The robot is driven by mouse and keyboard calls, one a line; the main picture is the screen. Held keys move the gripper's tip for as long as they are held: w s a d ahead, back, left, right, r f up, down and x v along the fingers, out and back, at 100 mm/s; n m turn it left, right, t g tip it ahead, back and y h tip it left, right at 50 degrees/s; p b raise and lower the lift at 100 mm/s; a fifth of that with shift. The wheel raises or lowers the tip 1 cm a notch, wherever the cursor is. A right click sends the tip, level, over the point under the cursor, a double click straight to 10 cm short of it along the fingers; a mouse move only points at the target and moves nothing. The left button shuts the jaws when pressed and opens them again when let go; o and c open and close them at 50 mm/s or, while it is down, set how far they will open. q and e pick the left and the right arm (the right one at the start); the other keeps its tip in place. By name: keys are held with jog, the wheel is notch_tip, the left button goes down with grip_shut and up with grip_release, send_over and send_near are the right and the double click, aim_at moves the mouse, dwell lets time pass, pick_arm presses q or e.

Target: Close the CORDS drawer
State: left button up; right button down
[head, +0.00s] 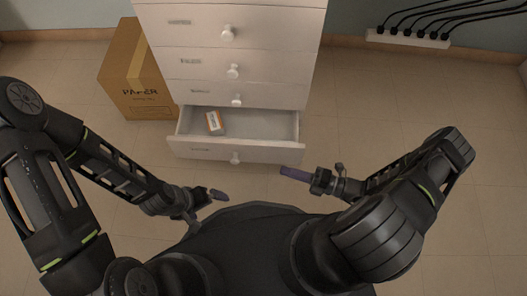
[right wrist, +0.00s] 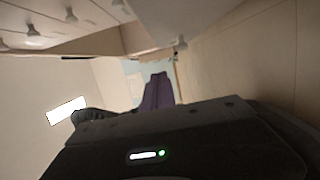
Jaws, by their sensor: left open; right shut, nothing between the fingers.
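A white chest of drawers (head: 265,50) stands ahead of me in the head view. Its lowest visible drawer (head: 205,151) is pulled out, with a round white knob (head: 235,158) on its front. A small white and orange box (head: 214,123) lies inside it at the left. The drawer labels are too small to read, so I cannot tell which is CORDS. My right gripper (head: 293,173) is shut and empty, just in front of the drawer's right front corner; its purple fingers (right wrist: 158,92) show in the right wrist view.
A cardboard box (head: 138,80) marked PAPER stands left of the chest. The tiled floor (head: 370,110) right of the chest is clear.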

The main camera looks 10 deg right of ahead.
jog(key=shift+a, duration=0.1)
jog(key=w+a+b, duration=0.3)
jog(key=w+a, duration=0.4)
jog(key=w, duration=0.2)
dwell(0.3)
